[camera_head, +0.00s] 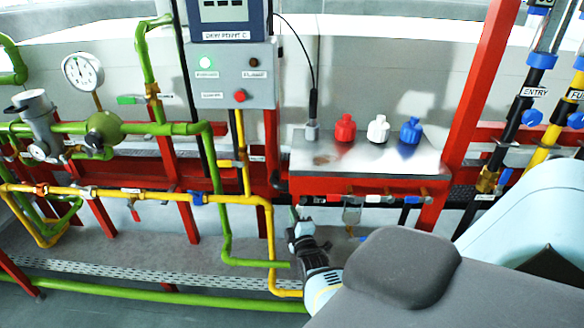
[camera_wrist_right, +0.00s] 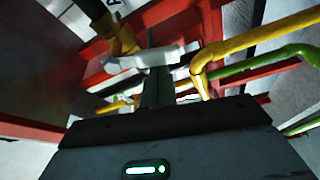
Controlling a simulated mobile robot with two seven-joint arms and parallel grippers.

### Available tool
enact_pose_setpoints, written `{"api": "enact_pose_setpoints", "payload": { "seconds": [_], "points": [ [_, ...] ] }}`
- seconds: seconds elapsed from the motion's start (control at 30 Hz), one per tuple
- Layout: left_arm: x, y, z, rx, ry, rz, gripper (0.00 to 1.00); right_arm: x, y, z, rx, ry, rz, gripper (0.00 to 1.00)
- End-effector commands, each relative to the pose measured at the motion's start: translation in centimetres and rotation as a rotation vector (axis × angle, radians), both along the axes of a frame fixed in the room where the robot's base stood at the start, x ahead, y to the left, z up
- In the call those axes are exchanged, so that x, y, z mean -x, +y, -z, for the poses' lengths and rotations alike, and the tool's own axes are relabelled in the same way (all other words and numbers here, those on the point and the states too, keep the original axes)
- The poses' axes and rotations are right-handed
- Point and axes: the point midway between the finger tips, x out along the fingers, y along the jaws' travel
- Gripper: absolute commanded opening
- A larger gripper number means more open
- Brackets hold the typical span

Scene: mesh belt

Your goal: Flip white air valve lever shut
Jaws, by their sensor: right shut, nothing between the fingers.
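My right gripper (camera_head: 295,215) is low in front of the red frame, below the metal shelf, with its fingers pointing up. In the right wrist view its dark fingers (camera_wrist_right: 157,78) are together, with nothing between them. A white lever (camera_wrist_right: 180,54) lies across the fingertips in that view, beside a brass valve body (camera_wrist_right: 122,42). I cannot tell whether the fingers touch the lever. In the head view a white handle (camera_head: 377,198) shows under the shelf, between a red and a blue one; I cannot tell whether it is the same lever. My left gripper is not in view.
A yellow pipe (camera_head: 273,240) and a green pipe (camera_head: 224,225) run close to the left of my right gripper. The metal shelf (camera_head: 350,165) above bears red, white and blue knobs. A control box (camera_head: 228,80) hangs at upper left of the shelf.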

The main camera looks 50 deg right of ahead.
Motion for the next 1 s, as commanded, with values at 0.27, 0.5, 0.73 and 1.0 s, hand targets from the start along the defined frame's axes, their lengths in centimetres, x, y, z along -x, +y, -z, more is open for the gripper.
{"api": "enact_pose_setpoints", "payload": {
  "seconds": [0.27,0.5,0.73,1.0],
  "points": [
    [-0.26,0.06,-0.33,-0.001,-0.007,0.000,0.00,0.70,-0.68,0.44,0.109,0.126,0.002,0.00],
    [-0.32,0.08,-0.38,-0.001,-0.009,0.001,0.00,0.99,-0.89,0.65,0.105,0.123,0.001,0.00],
    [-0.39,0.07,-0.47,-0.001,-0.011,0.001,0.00,1.08,-0.95,0.69,0.105,0.122,0.001,0.00],
    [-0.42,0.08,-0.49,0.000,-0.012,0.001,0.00,1.07,-0.94,0.68,0.104,0.121,0.001,0.00]
  ]
}}
